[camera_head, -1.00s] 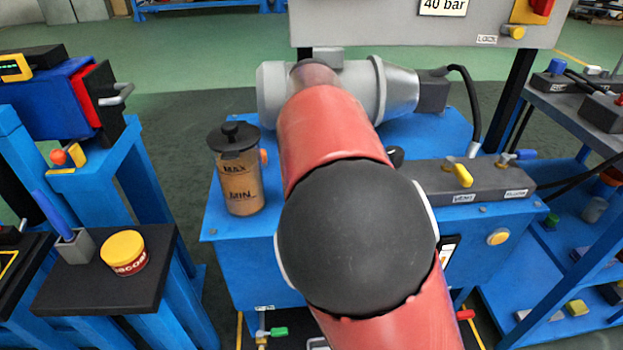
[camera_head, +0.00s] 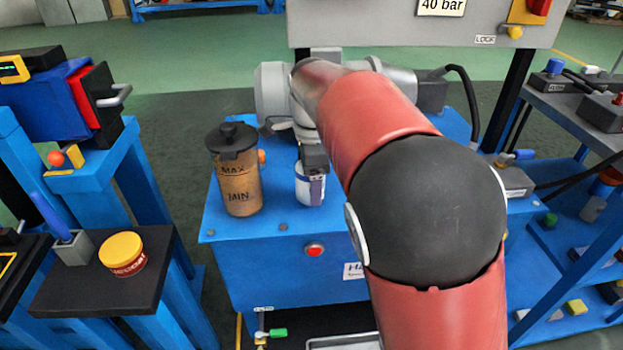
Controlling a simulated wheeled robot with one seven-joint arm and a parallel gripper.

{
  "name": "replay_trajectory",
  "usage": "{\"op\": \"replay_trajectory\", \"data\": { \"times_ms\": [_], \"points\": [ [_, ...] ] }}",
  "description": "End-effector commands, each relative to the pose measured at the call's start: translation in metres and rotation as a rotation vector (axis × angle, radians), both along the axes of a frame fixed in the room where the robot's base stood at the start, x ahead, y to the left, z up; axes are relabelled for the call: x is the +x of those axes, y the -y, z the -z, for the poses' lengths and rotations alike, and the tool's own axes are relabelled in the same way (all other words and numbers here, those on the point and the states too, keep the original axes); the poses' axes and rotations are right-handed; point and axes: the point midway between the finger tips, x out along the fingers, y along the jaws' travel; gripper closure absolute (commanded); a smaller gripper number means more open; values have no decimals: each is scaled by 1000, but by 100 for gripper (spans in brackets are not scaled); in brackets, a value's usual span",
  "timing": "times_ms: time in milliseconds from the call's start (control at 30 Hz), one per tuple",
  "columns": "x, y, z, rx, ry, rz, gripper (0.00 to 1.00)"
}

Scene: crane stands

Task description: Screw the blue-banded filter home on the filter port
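A small white cylinder with a blue-violet band, which looks like the blue-banded filter (camera_head: 309,191), stands upright on the blue power unit's top (camera_head: 276,210), right of the amber tank. My gripper (camera_head: 313,171) points down right at the top of this filter. Its fingers are too small and too merged with the filter to tell whether they are closed on it. The filter port is not visible; whether the filter sits on it or just above it cannot be told.
The amber tank (camera_head: 236,172) with a black cap stands close left of my gripper. My red arm covers the right of the unit. A yellow-lidded tin (camera_head: 122,252) sits on the left stand's black shelf (camera_head: 75,292).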

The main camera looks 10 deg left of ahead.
Motion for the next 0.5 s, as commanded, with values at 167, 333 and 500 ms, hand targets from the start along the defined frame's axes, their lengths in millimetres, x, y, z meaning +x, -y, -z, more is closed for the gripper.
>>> {"op": "replay_trajectory", "data": {
  "times_ms": [167, 333, 500],
  "points": [
    [-1, -2, 2, -1, -5, -164, 28],
    [-1, -2, 2, -1, -5, -314, 28],
    [1, -2, 1, -1, -3, -544, 28]
  ]
}}
